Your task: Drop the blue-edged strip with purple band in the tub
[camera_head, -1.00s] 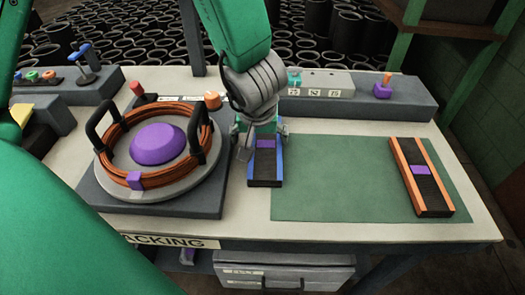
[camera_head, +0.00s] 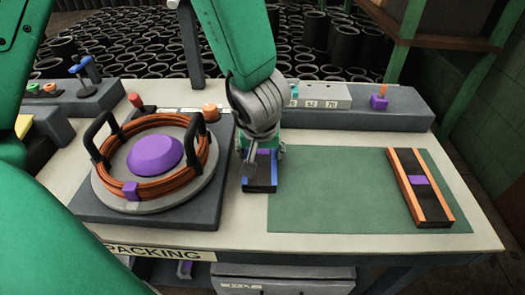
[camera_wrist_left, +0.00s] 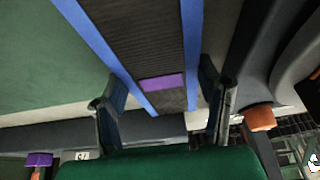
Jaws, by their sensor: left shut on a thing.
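The blue-edged strip (camera_head: 261,182) is dark and ribbed, with a purple band across it. It is at the left edge of the green mat in the head view, its far end hidden by my gripper. My left gripper (camera_head: 263,160) is over it, shut on it across its width. In the left wrist view the fingers (camera_wrist_left: 165,95) stand either side of the strip (camera_wrist_left: 135,35), close to the purple band. I cannot tell whether the strip is clear of the table. My right gripper is not in view. I cannot make out a clear tub.
An orange-edged strip (camera_head: 420,188) lies at the right of the green mat (camera_head: 335,200). A round turntable with an orange coil (camera_head: 150,185) and upright handles stands left of my gripper. A grey control box (camera_head: 350,117) is behind. A grey case (camera_head: 285,285) is below the table edge.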

